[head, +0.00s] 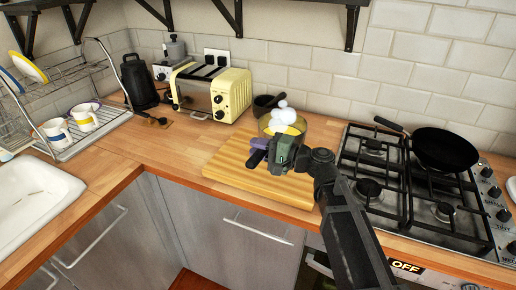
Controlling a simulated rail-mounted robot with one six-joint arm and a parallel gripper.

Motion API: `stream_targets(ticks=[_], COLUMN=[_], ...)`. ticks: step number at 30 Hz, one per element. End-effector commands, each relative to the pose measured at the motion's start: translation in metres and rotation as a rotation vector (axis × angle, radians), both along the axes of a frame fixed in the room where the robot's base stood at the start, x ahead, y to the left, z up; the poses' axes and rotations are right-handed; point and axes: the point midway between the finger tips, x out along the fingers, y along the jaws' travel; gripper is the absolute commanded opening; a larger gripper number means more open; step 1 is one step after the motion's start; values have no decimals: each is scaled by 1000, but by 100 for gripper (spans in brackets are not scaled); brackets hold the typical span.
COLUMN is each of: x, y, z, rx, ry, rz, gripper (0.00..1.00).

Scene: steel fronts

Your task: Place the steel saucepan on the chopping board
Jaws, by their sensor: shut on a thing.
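The wooden chopping board (235,165) lies on the counter left of the hob. The steel saucepan (299,128) shows as a round, shiny, yellowish-reflecting vessel at the board's back right. My gripper (273,152) is over the board, in front of the saucepan, and is shut on what looks like its dark handle, which points toward the front left. My gripper and wrist hide part of the saucepan and the board's right side. I cannot tell whether the saucepan's base touches the board.
White round things (284,116) show in or behind the saucepan. A dark bowl (265,106) stands behind. A cream toaster (212,92) is at the back left. The hob (375,185) with a black frying pan (447,148) is right. Bare counter lies left of the board.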

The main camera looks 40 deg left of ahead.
Motion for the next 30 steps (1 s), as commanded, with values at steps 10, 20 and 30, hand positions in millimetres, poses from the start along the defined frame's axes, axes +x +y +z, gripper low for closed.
stream_targets(ticks=[10, 20, 30], x=[0, 0, 0], y=[0, 0, 0], z=[-30, -52, -55], rx=[2, 2, 0], ry=[-3, -3, 0], rz=[0, 0, 0], gripper=[0, 0, 38])
